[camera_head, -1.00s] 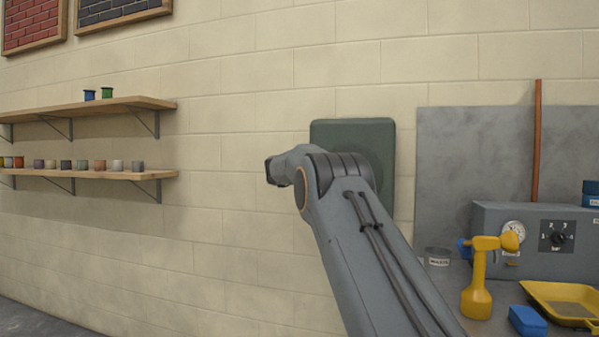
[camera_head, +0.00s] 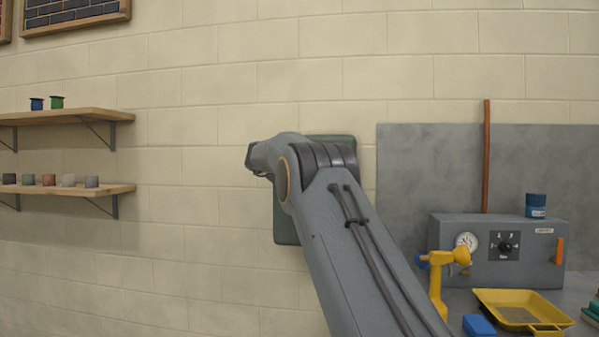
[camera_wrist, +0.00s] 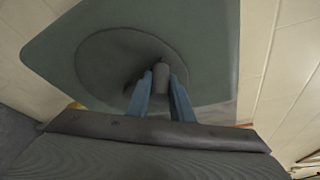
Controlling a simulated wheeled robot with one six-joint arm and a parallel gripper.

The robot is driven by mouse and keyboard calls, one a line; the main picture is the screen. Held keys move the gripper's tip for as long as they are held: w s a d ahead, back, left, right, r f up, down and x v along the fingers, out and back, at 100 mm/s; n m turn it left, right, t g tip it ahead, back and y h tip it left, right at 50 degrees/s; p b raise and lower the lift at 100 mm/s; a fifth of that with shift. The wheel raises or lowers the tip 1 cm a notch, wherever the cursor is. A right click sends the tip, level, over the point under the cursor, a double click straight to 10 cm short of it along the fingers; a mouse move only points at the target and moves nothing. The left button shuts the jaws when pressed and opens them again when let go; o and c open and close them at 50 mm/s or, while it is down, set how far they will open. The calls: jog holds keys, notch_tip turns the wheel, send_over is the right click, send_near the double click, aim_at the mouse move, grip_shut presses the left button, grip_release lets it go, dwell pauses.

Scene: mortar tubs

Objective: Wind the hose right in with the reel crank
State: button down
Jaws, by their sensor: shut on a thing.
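The reel's dark green backing plate (camera_head: 287,228) is on the block wall, largely hidden by my arm in the head view. In the wrist view the plate (camera_wrist: 215,50) fills the upper middle, with a round reel disc (camera_wrist: 105,50) on it. My gripper (camera_wrist: 160,88) has its two blue fingers shut on the grey crank handle (camera_wrist: 161,73), which stands out in front of the disc. In the head view my gripper is hidden behind my arm. I cannot make out the hose in either view.
To the right, a bench holds a grey gauge box (camera_head: 480,270), a yellow tool (camera_head: 440,280), a yellow tray (camera_head: 490,297) and a blue block (camera_head: 478,325). Shelves with small pots (camera_head: 48,180) are on the left wall. The wall between is bare.

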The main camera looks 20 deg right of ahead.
jog(key=shift+d, duration=0.1)
dwell(0.3)
jog(key=c, duration=1.6)
grip_release()
jog(key=shift+o, duration=0.2)
jog(key=shift+s+a+r, duration=0.1)
jog(key=shift+s+a, duration=0.2)
jog(key=shift+a, duration=0.2)
jog(key=b+v, duration=0.2)
jog(key=v, duration=0.4)
jog(key=shift+s+a, duration=0.25)
